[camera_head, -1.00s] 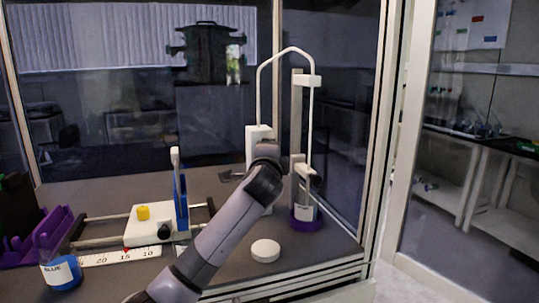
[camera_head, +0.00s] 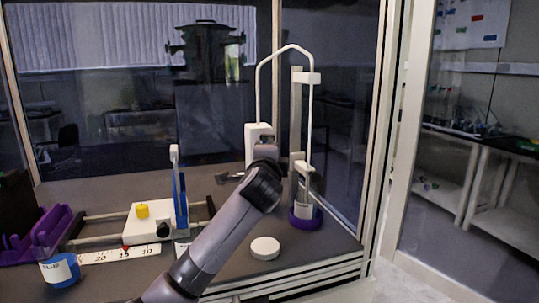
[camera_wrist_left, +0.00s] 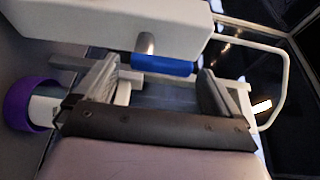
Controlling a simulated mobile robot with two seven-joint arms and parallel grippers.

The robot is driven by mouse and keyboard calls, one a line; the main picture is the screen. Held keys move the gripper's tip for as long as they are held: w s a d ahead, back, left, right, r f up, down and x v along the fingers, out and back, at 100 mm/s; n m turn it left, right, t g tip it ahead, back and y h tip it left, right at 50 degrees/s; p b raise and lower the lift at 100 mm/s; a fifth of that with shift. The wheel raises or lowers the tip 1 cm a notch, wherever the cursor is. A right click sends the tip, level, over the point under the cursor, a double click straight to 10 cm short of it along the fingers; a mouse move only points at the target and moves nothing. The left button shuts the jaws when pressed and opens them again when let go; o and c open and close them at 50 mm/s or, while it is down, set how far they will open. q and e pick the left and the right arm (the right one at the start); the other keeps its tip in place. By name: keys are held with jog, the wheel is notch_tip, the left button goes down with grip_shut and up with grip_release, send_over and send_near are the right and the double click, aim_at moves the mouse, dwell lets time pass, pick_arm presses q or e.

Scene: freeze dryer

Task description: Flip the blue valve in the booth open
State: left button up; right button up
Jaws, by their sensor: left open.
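The blue valve (camera_wrist_left: 163,64) is a short blue lever on a metal stem under a white box (camera_wrist_left: 120,22) in the left wrist view. In the head view the white box (camera_head: 257,140) stands in the booth, and my wrist hides the valve. My left gripper (camera_wrist_left: 158,78) is open. Its two fingers stand on either side of the blue lever, with visible gaps and no clear contact. In the head view my left gripper (camera_head: 232,177) is in front of the white box, partly hidden by its own wrist. My right gripper is not in view.
A white tube (camera_head: 287,50) arches from the box to a bottle in a purple holder (camera_head: 305,217). A white round cap (camera_head: 265,248) lies in front. At left are a white slide device (camera_head: 150,222), a bottle labelled BLUE (camera_head: 60,270) and a purple rack (camera_head: 45,228).

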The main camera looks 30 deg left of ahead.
pick_arm(q)
jog(key=shift+b+v, duration=0.35)
jog(key=shift+v, duration=2)
